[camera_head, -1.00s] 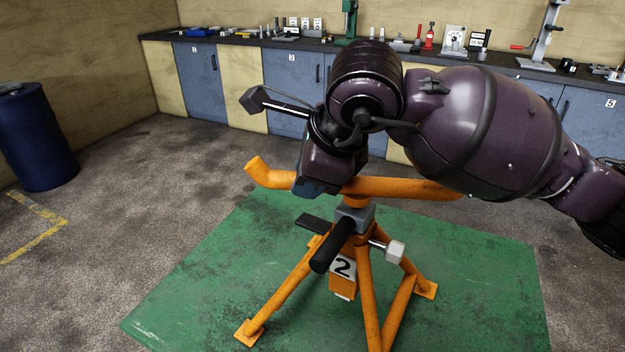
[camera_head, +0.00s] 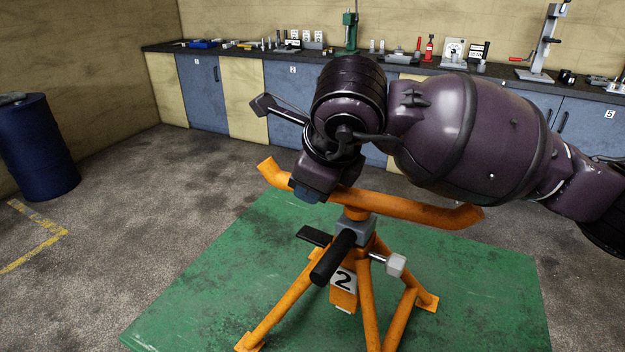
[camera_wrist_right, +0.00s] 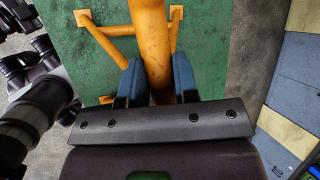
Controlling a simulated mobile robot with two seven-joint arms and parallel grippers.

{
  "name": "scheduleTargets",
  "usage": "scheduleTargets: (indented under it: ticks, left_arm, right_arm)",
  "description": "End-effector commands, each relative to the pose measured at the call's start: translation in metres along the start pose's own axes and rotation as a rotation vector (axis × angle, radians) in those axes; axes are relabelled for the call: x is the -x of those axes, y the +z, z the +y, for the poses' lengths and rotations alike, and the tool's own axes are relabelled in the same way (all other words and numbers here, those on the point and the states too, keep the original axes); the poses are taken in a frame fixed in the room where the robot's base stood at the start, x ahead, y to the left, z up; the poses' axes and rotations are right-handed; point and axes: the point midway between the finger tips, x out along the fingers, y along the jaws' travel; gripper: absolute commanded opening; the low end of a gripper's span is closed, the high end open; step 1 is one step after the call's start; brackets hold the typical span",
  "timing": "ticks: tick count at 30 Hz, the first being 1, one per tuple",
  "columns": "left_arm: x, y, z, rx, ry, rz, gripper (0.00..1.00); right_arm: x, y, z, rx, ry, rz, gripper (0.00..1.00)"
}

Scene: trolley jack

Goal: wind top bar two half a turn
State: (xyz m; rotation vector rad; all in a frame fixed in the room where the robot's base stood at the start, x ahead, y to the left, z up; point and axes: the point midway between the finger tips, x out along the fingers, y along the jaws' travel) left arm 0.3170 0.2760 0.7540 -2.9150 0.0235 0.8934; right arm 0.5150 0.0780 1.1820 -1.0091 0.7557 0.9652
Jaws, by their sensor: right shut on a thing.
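Top bar two is the orange bar (camera_head: 415,209) with upturned ends, lying across the top of an orange stand that bears a white plate marked 2 (camera_head: 343,280). In the head view it slopes down to the right. My right gripper (camera_head: 307,192) is shut on the bar near its left end. In the right wrist view the blue fingers (camera_wrist_right: 157,85) stand on either side of the orange bar (camera_wrist_right: 150,40). My right wrist hides part of the bar's left half. My left gripper is not in view.
The stand is on a green mat (camera_head: 210,290). A black handle (camera_head: 332,258) and a grey-headed bolt (camera_head: 396,265) stick out below the bar. A blue drum (camera_head: 40,150) is at the left. A workbench (camera_head: 235,48) with tools runs along the back wall.

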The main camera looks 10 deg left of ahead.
Motion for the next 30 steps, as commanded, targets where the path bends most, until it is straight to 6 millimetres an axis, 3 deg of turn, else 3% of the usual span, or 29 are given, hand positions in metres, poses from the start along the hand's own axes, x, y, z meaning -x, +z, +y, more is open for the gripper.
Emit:
scheduleTargets:
  ticks: [1,2,7,19,30]
  left_arm:
    - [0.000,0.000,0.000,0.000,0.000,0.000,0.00]
    - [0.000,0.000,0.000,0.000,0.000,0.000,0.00]
    - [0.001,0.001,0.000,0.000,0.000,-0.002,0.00]
    - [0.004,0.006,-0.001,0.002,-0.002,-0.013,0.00]
    - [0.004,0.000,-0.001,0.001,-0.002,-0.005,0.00]
  right_arm:
    - [0.002,0.001,-0.003,-0.007,-0.006,-0.002,0.00]
    - [0.002,0.001,-0.003,-0.008,-0.006,-0.002,0.29]
    - [0.001,0.000,-0.002,-0.005,-0.004,-0.002,0.54]
    - [0.010,0.000,-0.001,-0.001,-0.002,-0.001,0.54]
    - [0.073,0.000,-0.002,-0.002,-0.006,-0.002,0.54]
